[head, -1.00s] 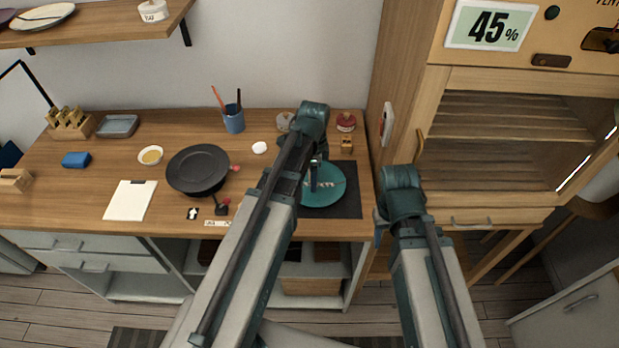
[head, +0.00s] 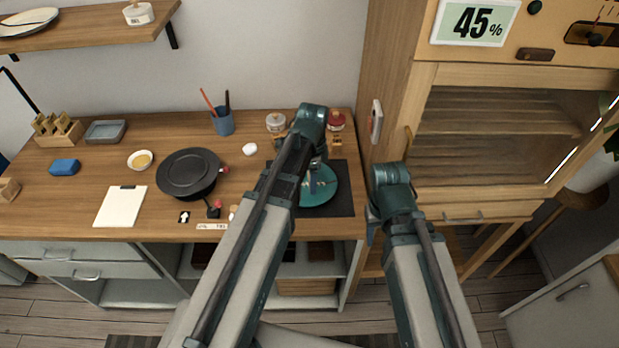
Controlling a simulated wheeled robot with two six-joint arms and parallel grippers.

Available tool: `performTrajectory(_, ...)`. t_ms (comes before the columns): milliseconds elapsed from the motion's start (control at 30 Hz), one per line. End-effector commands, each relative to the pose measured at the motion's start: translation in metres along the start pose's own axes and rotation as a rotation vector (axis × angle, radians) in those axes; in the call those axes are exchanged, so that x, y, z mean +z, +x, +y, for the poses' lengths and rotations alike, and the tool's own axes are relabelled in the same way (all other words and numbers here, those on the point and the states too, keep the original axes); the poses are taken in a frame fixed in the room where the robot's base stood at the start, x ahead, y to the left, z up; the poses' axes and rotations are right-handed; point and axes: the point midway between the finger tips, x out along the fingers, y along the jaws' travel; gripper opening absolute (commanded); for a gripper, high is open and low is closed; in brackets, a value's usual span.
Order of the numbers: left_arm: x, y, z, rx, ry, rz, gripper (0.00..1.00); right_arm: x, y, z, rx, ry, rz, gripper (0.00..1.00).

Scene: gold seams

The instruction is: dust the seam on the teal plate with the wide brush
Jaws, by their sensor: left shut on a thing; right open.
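The teal plate (head: 325,197) lies on a dark mat (head: 342,206) at the right end of the workbench. Pale marks of its seam show near the middle, partly covered by my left gripper. My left gripper (head: 314,178) points down over the plate, shut on what I take to be the wide brush. The brush is mostly hidden by the gripper and arm, so I cannot tell whether it touches the seam. My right gripper (head: 371,232) is open, off the bench's right end, and largely hidden behind its own wrist.
A blue cup (head: 223,122) with sticks and lidded jars (head: 276,122) stand at the back. A wooden cabinet (head: 500,140) rises close on the right.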

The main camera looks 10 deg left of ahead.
Motion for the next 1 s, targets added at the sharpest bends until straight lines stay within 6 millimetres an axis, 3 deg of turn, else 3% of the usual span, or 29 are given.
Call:
performTrajectory(300, -0.013, -0.001, -0.010, -0.002, -0.001, 0.001, 0.25, 0.000, -0.001, 0.000, 0.000, 0.000, 0.000, 0.50)
performTrajectory(1000, -0.026, 0.000, 0.002, -0.001, -0.001, 0.000, 0.25, 0.000, 0.000, 0.000, 0.000, 0.000, 0.000, 0.50)
